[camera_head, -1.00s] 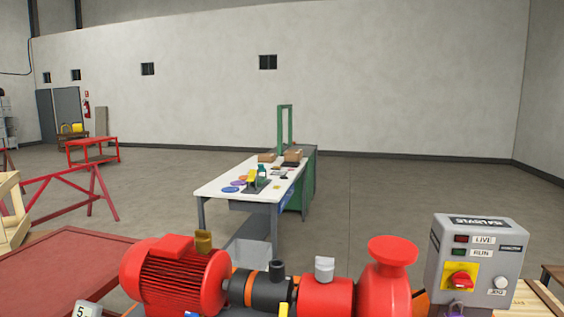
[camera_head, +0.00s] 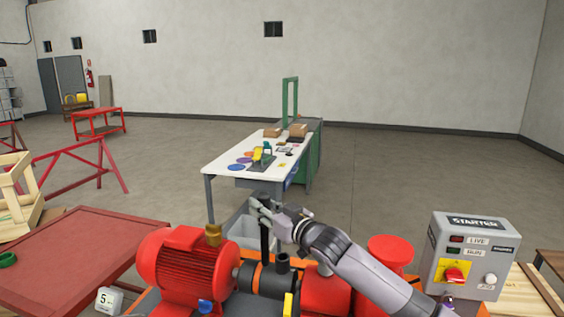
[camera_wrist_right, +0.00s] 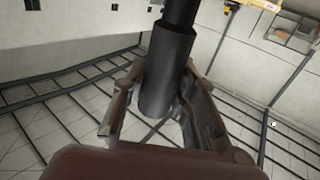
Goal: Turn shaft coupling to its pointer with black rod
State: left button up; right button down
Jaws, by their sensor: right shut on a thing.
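A yellow pointer (camera_head: 288,304) shows in front of the coupling. My right gripper (camera_head: 264,209) is shut on the black rod (camera_head: 264,239), held upright over the coupling. The rod's lower end appears at the coupling's top; I cannot tell whether it touches or is seated. In the right wrist view the rod (camera_wrist_right: 166,75) sits between the fingers. My left gripper is out of view.
A grey starter box (camera_head: 470,258) with a red knob stands at the right. A red table (camera_head: 90,255) is at the left, and a white-topped workbench (camera_head: 228,163) stands beyond the skid.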

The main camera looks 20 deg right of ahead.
jog(key=w+d+r+h+p, duration=0.1)
jog(key=w+d+r, duration=0.2)
jog(key=d+r, duration=0.4)
jog(key=shift+a+f, duration=0.55)
jog(key=shift+f, duration=5.4)
jog(key=s+a+f+n+t+y+b, duration=0.1)
jog(key=s+a+f+n+y+b, duration=0.3)
jog(key=s+b, duration=0.5)
jog(key=s+a+f+n+t+y+b, duration=0.2)
jog(key=s+a+f+n+b, duration=0.6)
jog(key=b, duration=1.2)
jog(key=s+n+y, duration=0.1)
jog(key=y, duration=0.1)
jog(key=shift+f+n+y+b, duration=0.3)
jog(key=shift+n+y, duration=0.1)
jog(key=shift+a, duration=0.1)
